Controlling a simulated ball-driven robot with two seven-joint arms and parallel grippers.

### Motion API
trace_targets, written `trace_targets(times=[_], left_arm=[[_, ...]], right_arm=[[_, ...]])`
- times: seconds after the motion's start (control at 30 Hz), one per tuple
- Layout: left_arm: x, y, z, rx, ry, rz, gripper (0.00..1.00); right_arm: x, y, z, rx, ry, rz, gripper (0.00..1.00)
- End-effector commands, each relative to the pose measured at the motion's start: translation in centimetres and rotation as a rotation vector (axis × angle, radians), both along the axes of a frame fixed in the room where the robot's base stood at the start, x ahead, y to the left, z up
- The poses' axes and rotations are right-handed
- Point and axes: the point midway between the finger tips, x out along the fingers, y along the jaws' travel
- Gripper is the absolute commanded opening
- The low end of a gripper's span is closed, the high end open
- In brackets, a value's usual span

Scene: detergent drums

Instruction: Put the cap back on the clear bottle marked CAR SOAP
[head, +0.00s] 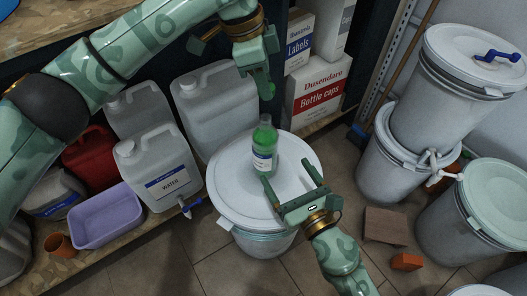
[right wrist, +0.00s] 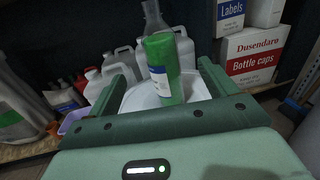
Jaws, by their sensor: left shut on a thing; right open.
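The clear bottle (head: 264,150) stands upright on the white lid of a drum (head: 225,185), with green liquid inside, a white and blue label and an open-looking clear neck. It also shows in the right wrist view (right wrist: 172,88), between the finger lines. My left gripper (head: 267,92) is above the bottle, shut on a small green thing (head: 271,89), likely the cap, mostly hidden by the fingers. My right gripper (head: 289,171) is open at the near side of the bottle, its fingers pointing toward it; I cannot tell whether they touch it.
A water jug (head: 158,166), other jugs, a red can (head: 90,155) and a purple tub (head: 106,215) stand at left. A bottle caps box (head: 318,92) is behind. White drums (head: 440,110) stand at right. A brown block (head: 385,224) lies on the floor.

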Motion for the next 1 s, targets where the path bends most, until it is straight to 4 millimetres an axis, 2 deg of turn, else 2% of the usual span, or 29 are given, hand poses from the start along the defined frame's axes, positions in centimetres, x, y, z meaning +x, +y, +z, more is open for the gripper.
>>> trace_targets(times=[0.27,0.37,0.8,1.0], left_arm=[[0.0,0.1,0.0,0.0,0.001,0.002,0.09],[0.0,0.1,0.0,0.0,0.001,0.003,0.09],[0.0,0.1,-0.1,0.0,0.001,0.003,0.09],[0.0,0.1,-0.1,0.0,0.001,0.003,0.09]], right_arm=[[0.6,0.2,0.0,0.005,0.003,-0.003,0.85],[1.7,0.8,0.0,0.007,0.001,-0.003,0.85],[8.8,4.3,0.0,0.006,0.004,-0.001,0.85],[10.5,5.1,-0.1,0.005,0.006,-0.001,0.85]])
